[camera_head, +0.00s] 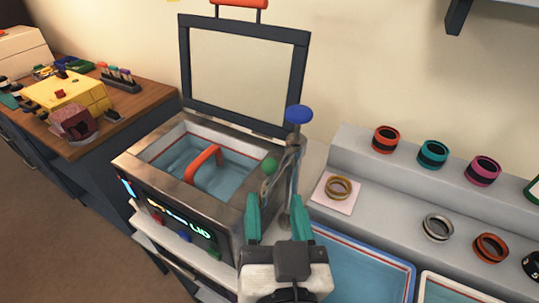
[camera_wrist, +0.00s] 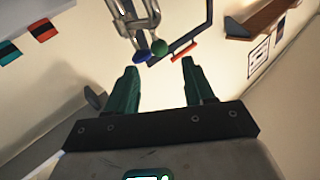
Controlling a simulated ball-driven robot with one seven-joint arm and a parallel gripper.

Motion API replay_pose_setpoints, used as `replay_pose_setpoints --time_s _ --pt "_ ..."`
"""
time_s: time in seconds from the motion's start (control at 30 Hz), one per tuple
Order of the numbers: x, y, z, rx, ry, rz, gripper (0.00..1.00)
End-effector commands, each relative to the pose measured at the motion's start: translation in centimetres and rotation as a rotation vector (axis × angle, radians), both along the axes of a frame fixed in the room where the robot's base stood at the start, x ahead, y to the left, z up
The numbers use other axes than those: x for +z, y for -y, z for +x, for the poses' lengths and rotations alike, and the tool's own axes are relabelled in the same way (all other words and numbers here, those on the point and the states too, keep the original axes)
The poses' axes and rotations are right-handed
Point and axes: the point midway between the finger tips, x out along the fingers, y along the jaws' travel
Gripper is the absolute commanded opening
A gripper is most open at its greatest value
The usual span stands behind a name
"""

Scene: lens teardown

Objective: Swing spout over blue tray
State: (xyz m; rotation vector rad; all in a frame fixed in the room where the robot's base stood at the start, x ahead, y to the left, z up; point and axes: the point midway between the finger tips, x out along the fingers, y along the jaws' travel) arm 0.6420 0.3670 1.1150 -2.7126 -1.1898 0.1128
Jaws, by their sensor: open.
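A metal spout (camera_head: 293,165) stands at the right side of a metal tank, with a blue knob (camera_head: 298,114) on top. A green ball (camera_head: 269,165) sits to its left, by the tank's right rim. The blue tray (camera_head: 408,285), blue-rimmed with a pale blue inside, lies right of the spout, partly hidden by my gripper. My gripper (camera_head: 272,203) has green fingers, is open and empty, and is in front of the spout's post. The wrist view shows the spout's tubing (camera_wrist: 133,22) beyond the open fingers, apart from them; its base is hidden.
The tank (camera_head: 140,158) holds blue liquid and a red handle, with its framed lid (camera_head: 245,70) raised behind. A stepped grey shelf (camera_head: 400,205) at right carries several coloured rings. A white tray (camera_head: 450,290) lies at lower right. A wooden bench (camera_head: 140,90) stands at left.

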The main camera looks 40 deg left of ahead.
Motion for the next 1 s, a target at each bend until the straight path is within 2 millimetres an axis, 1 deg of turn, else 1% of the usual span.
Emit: replay_pose_setpoints --time_s 0.03,0.3,0.5,0.67,0.9,0.93,1.0 --pt "0.2 -0.7 0.7 -0.001 0.002 -0.001 0.53" --pt "0.2 -4.2 4.0 -0.002 0.000 -0.001 0.53" --pt "0.1 -6.0 5.6 -0.001 0.000 -0.002 0.53" --pt "0.0 -6.5 6.1 -0.002 -0.002 0.000 0.53" --pt "0.0 -6.5 6.1 -0.002 -0.002 0.000 0.53" --pt "0.0 -6.5 6.1 -0.002 -0.002 0.000 0.52" --pt "0.0 -6.5 6.1 -0.002 -0.002 0.000 0.45"
